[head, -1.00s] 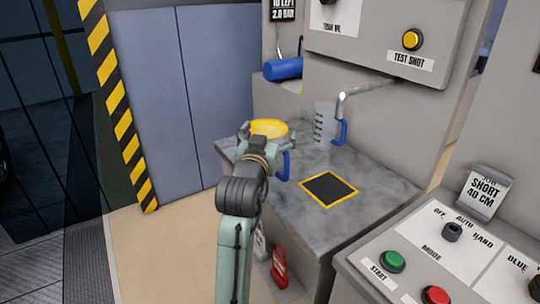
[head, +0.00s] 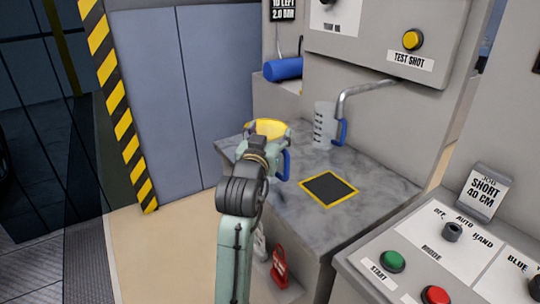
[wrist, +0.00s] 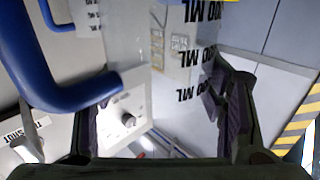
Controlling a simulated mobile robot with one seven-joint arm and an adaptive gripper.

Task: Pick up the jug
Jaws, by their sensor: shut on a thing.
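The jug is clear with a yellow rim (head: 265,127) and a blue handle (head: 284,165), over the left end of the grey worktop. In the wrist view its see-through wall (wrist: 185,60) has black ML marks, and its blue handle (wrist: 50,70) shows at the left. My gripper (head: 265,142) is shut on this jug, a finger on each side below the rim. In the wrist view its dark fingers (wrist: 170,100) flank the wall. My arm hides the jug's base, so I cannot tell whether it touches the worktop.
A second clear jug (head: 324,123) with a blue handle stands under the metal spout (head: 352,92). A black pad with a yellow border (head: 328,189) lies on the worktop (head: 290,215). A control panel (head: 415,262) is at the front right. A red container (head: 279,267) stands below.

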